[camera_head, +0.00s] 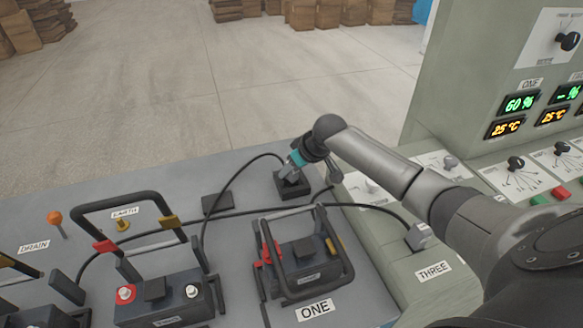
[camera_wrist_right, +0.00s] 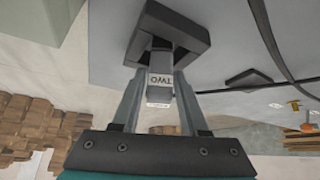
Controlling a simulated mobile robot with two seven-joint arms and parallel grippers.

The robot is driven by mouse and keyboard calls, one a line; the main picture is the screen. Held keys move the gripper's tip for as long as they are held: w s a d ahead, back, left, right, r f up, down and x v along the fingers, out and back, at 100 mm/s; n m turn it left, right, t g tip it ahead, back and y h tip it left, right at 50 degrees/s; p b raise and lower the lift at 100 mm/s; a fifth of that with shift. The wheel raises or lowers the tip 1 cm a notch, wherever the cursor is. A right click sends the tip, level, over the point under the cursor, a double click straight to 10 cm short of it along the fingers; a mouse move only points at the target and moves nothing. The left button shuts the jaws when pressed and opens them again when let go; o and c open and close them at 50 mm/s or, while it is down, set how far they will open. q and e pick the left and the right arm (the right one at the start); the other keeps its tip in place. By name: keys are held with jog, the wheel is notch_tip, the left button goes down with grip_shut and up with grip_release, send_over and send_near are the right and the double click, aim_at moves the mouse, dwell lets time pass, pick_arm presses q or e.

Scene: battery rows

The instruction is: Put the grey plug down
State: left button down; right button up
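The grey plug (camera_wrist_right: 161,82), with a label that seems to read TWO upside down, is between the fingers of my right gripper (camera_wrist_right: 160,88) in the right wrist view. The fingers lie close along both its sides and appear shut on it. Its far end is at a black square block (camera_wrist_right: 168,32); whether it is seated cannot be told. In the head view my right gripper (camera_head: 290,178) points down at this black block (camera_head: 296,194) on the grey bench, hiding most of the plug. My left gripper is not in view.
Battery units with handles stand on the bench (camera_head: 372,262), one by the ONE label (camera_head: 315,310). Black cables (camera_head: 240,172) arch across it. Another grey plug (camera_head: 418,237) sits by the THREE label (camera_head: 433,271). A control panel (camera_head: 470,80) stands at right.

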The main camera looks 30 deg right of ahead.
jog(key=shift+o, duration=1.2)
jog(key=shift+r, duration=0.1)
jog(key=p+v, duration=0.3)
jog(key=v, duration=0.9)
jog(key=shift+r, duration=0.15)
